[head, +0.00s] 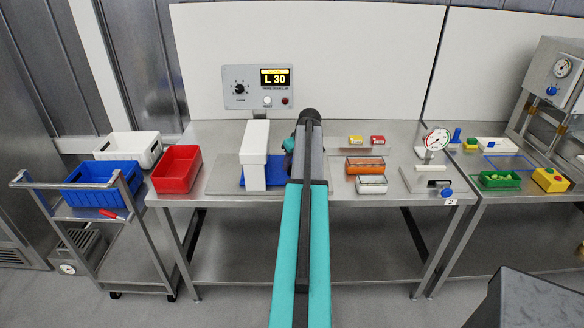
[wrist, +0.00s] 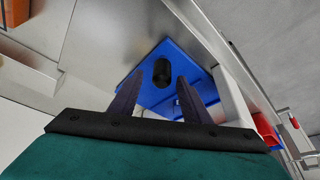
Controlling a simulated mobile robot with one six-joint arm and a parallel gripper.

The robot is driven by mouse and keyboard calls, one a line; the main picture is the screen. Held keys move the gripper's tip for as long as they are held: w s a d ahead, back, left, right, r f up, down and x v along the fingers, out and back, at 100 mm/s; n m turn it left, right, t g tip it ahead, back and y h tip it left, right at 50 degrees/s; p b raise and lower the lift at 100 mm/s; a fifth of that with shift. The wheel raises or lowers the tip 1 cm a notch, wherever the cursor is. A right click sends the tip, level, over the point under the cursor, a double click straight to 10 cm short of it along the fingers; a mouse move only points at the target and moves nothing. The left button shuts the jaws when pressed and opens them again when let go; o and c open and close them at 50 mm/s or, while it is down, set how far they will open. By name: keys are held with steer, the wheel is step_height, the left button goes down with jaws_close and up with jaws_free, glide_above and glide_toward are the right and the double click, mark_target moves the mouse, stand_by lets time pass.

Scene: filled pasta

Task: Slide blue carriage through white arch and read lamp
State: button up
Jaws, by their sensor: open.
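The blue carriage (head: 276,171) lies on a grey plate on the middle table, partly inside the white arch (head: 254,157) and partly hidden by my arm. In the wrist view the blue carriage (wrist: 190,65) has an upright black knob (wrist: 162,71). The white arch (wrist: 232,98) is to its right there. My gripper (wrist: 161,77) is open, its fingertips either side of the knob in the picture; I cannot tell whether they touch it. My arm hides the gripper in the head view. A grey panel behind has a lit display (head: 275,79) reading "L 30".
A red bin (head: 177,169) stands left of the arch. Orange and clear boxes (head: 366,166) and a dial gauge (head: 436,140) stand right of my arm. A trolley with a blue bin (head: 103,184) is at far left. A green tray (head: 499,180) is on the right table.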

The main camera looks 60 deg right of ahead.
steer(key=b+v, duration=0.3)
steer(key=v, duration=0.8)
steer(key=shift+r, duration=0.1)
